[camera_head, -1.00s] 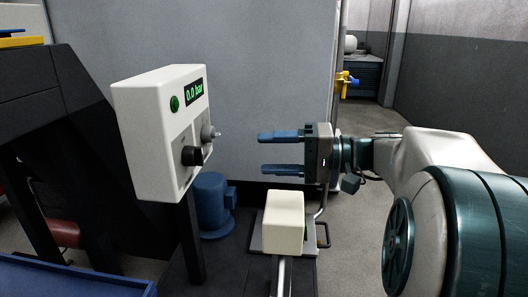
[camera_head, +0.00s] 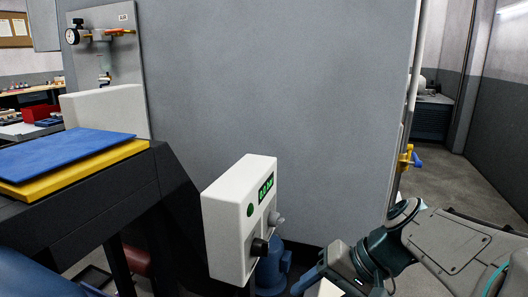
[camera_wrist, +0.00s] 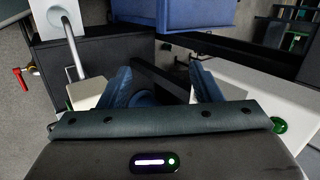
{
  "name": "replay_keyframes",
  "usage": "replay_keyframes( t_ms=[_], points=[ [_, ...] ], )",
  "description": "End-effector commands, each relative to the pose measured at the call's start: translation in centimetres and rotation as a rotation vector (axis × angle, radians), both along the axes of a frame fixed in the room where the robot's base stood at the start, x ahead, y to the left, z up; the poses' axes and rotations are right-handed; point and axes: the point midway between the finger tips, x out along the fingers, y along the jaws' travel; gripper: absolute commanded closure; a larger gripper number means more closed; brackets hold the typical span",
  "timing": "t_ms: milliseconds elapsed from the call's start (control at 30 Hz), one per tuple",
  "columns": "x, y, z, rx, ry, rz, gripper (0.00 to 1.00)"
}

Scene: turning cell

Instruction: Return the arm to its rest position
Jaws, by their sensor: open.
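My gripper shows at the bottom of the head view (camera_head: 308,284), low and to the right of the white control box, partly cut off by the frame edge. In the wrist view my gripper (camera_wrist: 160,82) has its two blue fingers spread apart with nothing held between them. My arm bends down to it from the lower right of the head view. The white control box (camera_head: 226,225) has a green display (camera_head: 266,187), a green button and a black knob. In the wrist view a white box face lies close beside the right finger; whether they touch I cannot tell.
A blue motor (camera_head: 271,270) stands behind the control box. A dark bench with a blue mat (camera_head: 70,155) on a yellow one is at the left. A grey panel (camera_head: 290,100) fills the middle. A yellow valve (camera_head: 408,160) is at its right edge. Open floor lies beyond.

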Motion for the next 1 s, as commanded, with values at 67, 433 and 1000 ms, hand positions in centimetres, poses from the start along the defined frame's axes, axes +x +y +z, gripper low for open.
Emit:
replay_keyframes(
  t_ms=[67,433,1000],
  points=[
    [-1.2,-0.3,2.1,-0.097,0.005,0.013,0.42],
    [-4.1,-3.8,6.7,-0.526,-0.089,0.072,0.42],
    [-4.3,-5.1,8.4,-0.68,-0.176,0.105,0.64]
  ],
)
